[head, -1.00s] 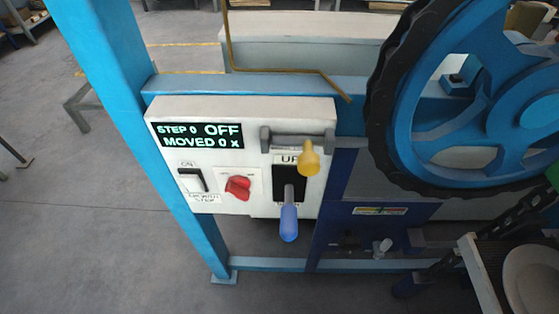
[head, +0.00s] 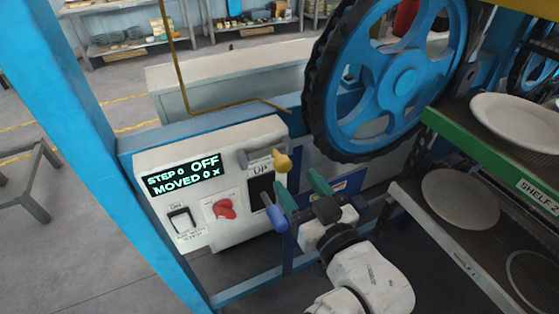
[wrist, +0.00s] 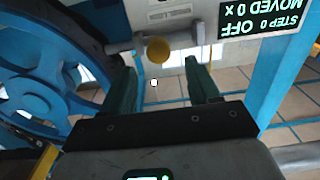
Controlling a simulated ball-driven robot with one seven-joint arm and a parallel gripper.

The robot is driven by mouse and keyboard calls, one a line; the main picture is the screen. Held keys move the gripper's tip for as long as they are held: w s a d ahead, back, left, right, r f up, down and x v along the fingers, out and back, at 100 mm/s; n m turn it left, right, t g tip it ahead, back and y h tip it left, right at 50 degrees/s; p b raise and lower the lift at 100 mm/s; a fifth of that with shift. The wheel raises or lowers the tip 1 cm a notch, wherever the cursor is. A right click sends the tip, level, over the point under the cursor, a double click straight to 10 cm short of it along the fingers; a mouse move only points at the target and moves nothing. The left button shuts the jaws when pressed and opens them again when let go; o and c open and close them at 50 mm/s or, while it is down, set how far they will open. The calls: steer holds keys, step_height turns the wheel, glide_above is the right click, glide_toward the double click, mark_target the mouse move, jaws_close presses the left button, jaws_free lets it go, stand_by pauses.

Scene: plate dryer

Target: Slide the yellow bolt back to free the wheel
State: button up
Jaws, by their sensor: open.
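The yellow bolt knob (head: 282,161) sticks out from a grey bar (head: 262,154) at the top right of the white control box (head: 210,150). The blue wheel (head: 390,85) with a black rim stands right of the box. My gripper (head: 298,192) is open and empty, with green fingers just below and right of the knob, apart from it. In the wrist view the yellow knob (wrist: 158,49) shows beyond and between the two open fingers (wrist: 163,85). Where the bolt meets the wheel cannot be made out.
A blue-handled lever (head: 276,218) hangs below the knob, close to my fingers. A red switch (head: 224,209) and a white rocker switch (head: 182,220) are on the box. Shelves with plates (head: 460,198) stand at the right. A blue post (head: 95,130) stands left.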

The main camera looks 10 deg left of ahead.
mark_target(286, 168)
steer(key=p+x, duration=0.1)
steer(key=x, duration=0.6)
steer(key=shift+w, duration=0.15)
jaws_close()
stand_by(0.3)
